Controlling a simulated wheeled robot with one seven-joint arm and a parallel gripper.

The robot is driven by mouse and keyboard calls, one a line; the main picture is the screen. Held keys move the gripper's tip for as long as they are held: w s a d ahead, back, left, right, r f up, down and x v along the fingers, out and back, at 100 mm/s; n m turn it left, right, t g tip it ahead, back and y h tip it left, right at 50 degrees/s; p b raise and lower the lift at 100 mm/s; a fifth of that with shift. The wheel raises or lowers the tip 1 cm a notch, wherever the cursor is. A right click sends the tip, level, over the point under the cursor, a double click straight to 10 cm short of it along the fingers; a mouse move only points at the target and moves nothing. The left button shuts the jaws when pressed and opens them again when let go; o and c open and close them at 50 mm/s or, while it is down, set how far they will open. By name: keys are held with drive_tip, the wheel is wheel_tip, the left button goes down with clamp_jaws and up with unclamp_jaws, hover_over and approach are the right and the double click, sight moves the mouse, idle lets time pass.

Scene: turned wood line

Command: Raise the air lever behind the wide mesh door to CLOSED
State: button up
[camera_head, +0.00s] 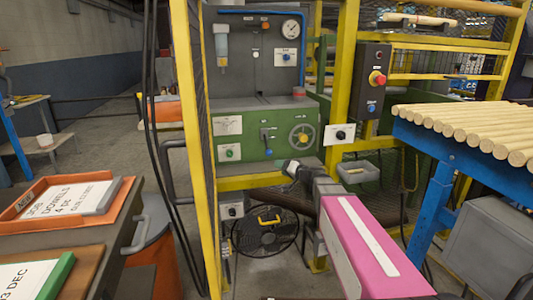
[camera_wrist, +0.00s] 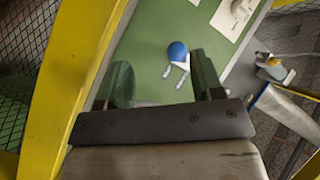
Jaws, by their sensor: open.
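A blue-knobbed lever (camera_head: 267,137) is on the front of the green machine (camera_head: 285,119), between a green button and a handwheel. I cannot read which is the air lever. A yellow-framed mesh panel (camera_head: 201,130) stands nearly edge-on at left; the opening beside it is clear. My gripper (camera_head: 289,168) is low in front of the machine. In the wrist view its fingers (camera_wrist: 163,84) are apart and empty; a blue knob (camera_wrist: 177,51) shows beyond them, apart from them, on a green face.
A yellow post (camera_head: 345,90) with a red-button control box (camera_head: 370,82) stands right of the opening. A blue-framed rack of wooden dowels (camera_head: 470,128) is at right. An orange tray (camera_head: 66,205) lies on the bench at left. A black fan (camera_head: 265,232) sits below the machine.

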sight(267, 145)
drive_tip(key=w+a+r, duration=0.1)
drive_tip(key=w+a, duration=0.1)
drive_tip(key=w, duration=0.1)
drive_tip(key=w+a+r+t, duration=0.1)
drive_tip(key=w+a, duration=0.2)
drive_tip(key=w+a+r+m+t, duration=0.1)
drive_tip(key=w+a, duration=0.1)
drive_tip(key=w, duration=0.2)
drive_tip(key=shift+a+r, duration=0.1)
drive_tip(key=shift+a, duration=0.25)
drive_tip(key=shift+c, duration=0.3)
clamp_jaws()
